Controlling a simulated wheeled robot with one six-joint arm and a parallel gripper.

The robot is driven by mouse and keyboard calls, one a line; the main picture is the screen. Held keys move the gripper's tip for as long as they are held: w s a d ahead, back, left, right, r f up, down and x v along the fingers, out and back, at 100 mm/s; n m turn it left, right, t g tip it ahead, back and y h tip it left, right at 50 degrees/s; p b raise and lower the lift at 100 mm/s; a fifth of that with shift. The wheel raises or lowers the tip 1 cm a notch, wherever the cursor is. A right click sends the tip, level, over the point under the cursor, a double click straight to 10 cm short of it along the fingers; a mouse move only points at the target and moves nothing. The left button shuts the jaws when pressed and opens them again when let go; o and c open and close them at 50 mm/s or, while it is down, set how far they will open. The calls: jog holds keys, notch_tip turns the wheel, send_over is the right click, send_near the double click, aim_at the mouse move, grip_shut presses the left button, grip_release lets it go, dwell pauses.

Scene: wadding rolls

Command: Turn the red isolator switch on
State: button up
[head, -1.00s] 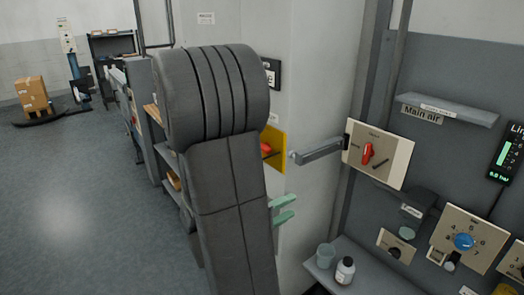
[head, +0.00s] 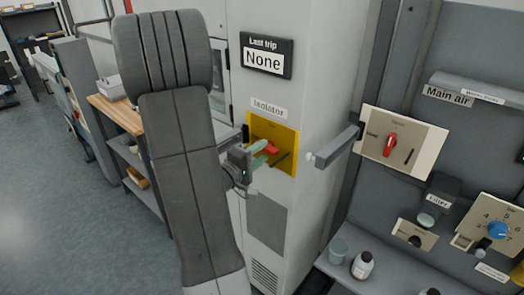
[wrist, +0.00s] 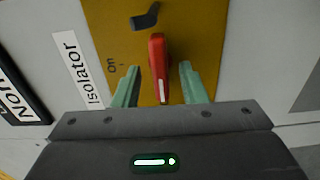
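The red isolator switch (head: 271,148) is a red handle on a yellow plate (head: 285,133), under an "Isolator" label on a pale cabinet. In the wrist view the red handle (wrist: 157,62) points up and down the picture, with the word "On" to its left on the yellow plate (wrist: 205,30). My gripper (head: 262,155) is at the plate. Its green fingers are open, one on each side of the handle, with a gap visible on both sides in the wrist view (wrist: 159,70). My arm partly hides the cabinet's left side.
A grey bar (head: 335,147) sticks out right of the isolator. Beyond it is a cream panel (head: 430,140) with another red handle. A "Last trip None" display (head: 265,54) is above. A cup (head: 338,250) and bottle (head: 362,264) stand on the lower right shelf.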

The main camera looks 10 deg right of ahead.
jog(key=shift+w+d, duration=0.4)
jog(key=shift+d, duration=0.05)
grip_shut()
